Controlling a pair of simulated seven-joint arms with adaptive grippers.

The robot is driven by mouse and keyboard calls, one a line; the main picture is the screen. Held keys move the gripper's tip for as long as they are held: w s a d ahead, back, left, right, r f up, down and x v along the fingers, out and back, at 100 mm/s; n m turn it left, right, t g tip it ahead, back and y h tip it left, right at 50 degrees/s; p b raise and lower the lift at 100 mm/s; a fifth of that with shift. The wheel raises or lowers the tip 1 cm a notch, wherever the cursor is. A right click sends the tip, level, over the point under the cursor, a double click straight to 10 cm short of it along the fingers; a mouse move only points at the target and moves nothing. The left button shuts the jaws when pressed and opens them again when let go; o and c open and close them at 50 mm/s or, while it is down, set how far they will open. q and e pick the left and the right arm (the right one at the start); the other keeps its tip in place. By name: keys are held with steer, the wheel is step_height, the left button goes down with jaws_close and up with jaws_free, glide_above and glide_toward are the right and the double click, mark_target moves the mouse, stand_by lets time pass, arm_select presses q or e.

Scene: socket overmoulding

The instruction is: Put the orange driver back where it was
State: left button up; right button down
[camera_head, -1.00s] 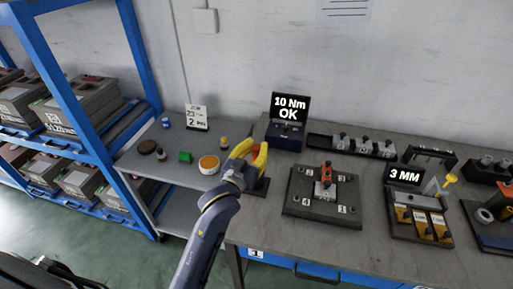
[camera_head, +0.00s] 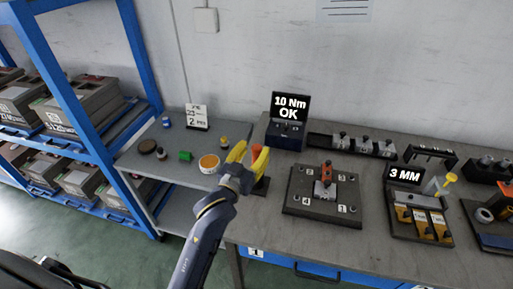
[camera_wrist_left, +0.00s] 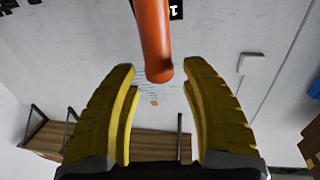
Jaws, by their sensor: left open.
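The orange driver (camera_head: 257,152) stands upright in a dark holder (camera_head: 261,187) at the left end of the workbench. My left gripper (camera_head: 251,150) is in front of it, with its yellow fingers spread. In the left wrist view, the rounded end of the driver's orange handle (camera_wrist_left: 153,40) lies between the open fingertips (camera_wrist_left: 162,68), with a gap on each side. The fingers do not touch it there. The lower part of the driver is partly hidden by the gripper in the head view. My right gripper is not in view.
A display reading "10 Nm OK" (camera_head: 290,107) stands behind the driver. A dark fixture plate (camera_head: 300,208) with a red-topped clamp (camera_head: 326,172) is to the right. A roll of orange tape (camera_head: 209,163) and small items sit on the grey side table (camera_head: 182,172).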

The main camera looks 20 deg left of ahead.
arm_select(q)
steer(key=s+a, duration=0.1)
steer(key=s, duration=0.9)
steer(key=shift+a, duration=0.15)
